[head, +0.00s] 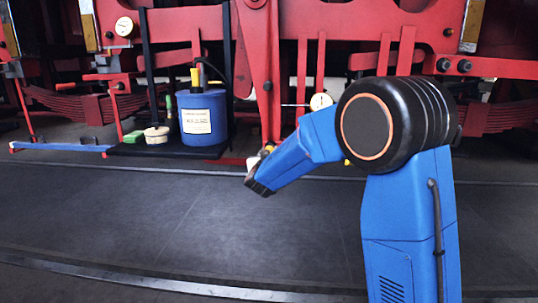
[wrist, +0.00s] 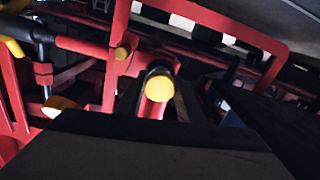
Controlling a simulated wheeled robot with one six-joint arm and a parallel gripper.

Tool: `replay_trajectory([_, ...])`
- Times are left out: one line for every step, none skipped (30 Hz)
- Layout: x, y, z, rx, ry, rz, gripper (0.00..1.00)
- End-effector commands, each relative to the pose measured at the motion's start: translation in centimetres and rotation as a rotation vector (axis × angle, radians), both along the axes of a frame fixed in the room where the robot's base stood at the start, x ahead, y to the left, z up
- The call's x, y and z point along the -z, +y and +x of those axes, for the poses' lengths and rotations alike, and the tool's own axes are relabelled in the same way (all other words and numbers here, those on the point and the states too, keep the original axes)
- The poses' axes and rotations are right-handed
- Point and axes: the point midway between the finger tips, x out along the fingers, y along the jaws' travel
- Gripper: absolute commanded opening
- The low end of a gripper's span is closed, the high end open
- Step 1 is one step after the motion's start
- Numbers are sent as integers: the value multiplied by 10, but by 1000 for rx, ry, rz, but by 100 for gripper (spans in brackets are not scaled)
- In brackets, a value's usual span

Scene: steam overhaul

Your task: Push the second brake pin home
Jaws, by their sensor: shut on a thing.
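My gripper (head: 262,172) is low in front of the red underframe, at the end of my blue arm in the head view. In the wrist view a yellow round end (wrist: 159,88) sits centred between dark finger-like shapes. I take it for the brake pin, held in my shut gripper. A small yellow spot and a whitish bit show at the gripper in the head view. Whether the held pin touches or enters a hole cannot be told. A dark block hides the wrist view's lower part.
A blue drum (head: 203,120) and a small pale pot (head: 157,134) stand on a black tray (head: 125,150) left of my gripper. A blue bar (head: 60,147) lies further left. Red hangers (head: 258,70) stand behind my gripper. The dark floor in front is clear.

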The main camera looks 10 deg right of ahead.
Motion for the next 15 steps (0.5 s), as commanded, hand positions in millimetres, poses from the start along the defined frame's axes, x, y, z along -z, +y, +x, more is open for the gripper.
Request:
replay_trajectory([-2, 0, 2, 0, -3, -1, 0])
replay_trajectory([-2, 0, 2, 0, -3, -1, 0])
replay_trajectory([-2, 0, 2, 0, -4, -1, 0])
replay_trajectory([-2, 0, 2, 0, -4, -1, 0])
replay_trajectory([-2, 0, 2, 0, -4, -1, 36])
replay_trajectory([-2, 0, 2, 0, -4, -1, 46])
replay_trajectory([-2, 0, 2, 0, -4, -1, 53])
replay_trajectory([-2, 0, 2, 0, -4, -1, 53])
replay_trajectory([-2, 0, 2, 0, -4, -1, 53])
replay_trajectory([-2, 0, 1, 1, -3, -1, 53])
replay_trajectory([-2, 0, 1, 1, -3, -1, 53])
replay_trajectory([-2, 0, 1, 1, -3, -1, 53])
replay_trajectory([-2, 0, 1, 1, -3, -1, 53])
replay_trajectory([-2, 0, 1, 1, -3, -1, 53])
replay_trajectory([-2, 0, 1, 0, -3, -1, 53])
